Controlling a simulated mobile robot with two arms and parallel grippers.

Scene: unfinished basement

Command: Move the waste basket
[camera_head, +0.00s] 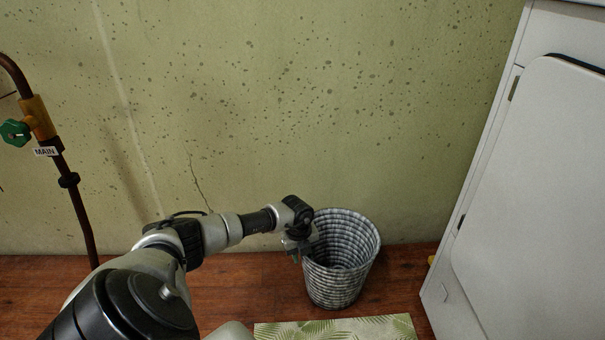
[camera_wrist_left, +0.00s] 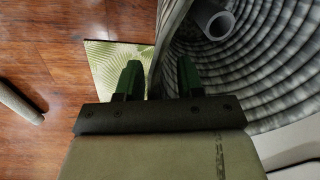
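The waste basket (camera_head: 338,285) is a round woven grey-and-white bin, upright on the wood floor near the wall. Its ribbed inside (camera_wrist_left: 270,60) fills the right of the left wrist view, with a grey tube (camera_wrist_left: 214,20) in it. My left gripper (camera_head: 296,252) is at the basket's left rim. In the left wrist view its two green fingers (camera_wrist_left: 159,82) stand apart, one outside and one inside the basket, with the basket wall between them. A gap shows beside the wall, so it does not look clamped. My right gripper is not in view.
A leaf-patterned mat (camera_head: 335,328) lies on the floor in front of the basket. A white cabinet (camera_head: 535,190) stands to the right. A copper pipe (camera_head: 78,215) with a green valve handle (camera_head: 15,132) runs down at the left. Bare floor lies between basket and cabinet.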

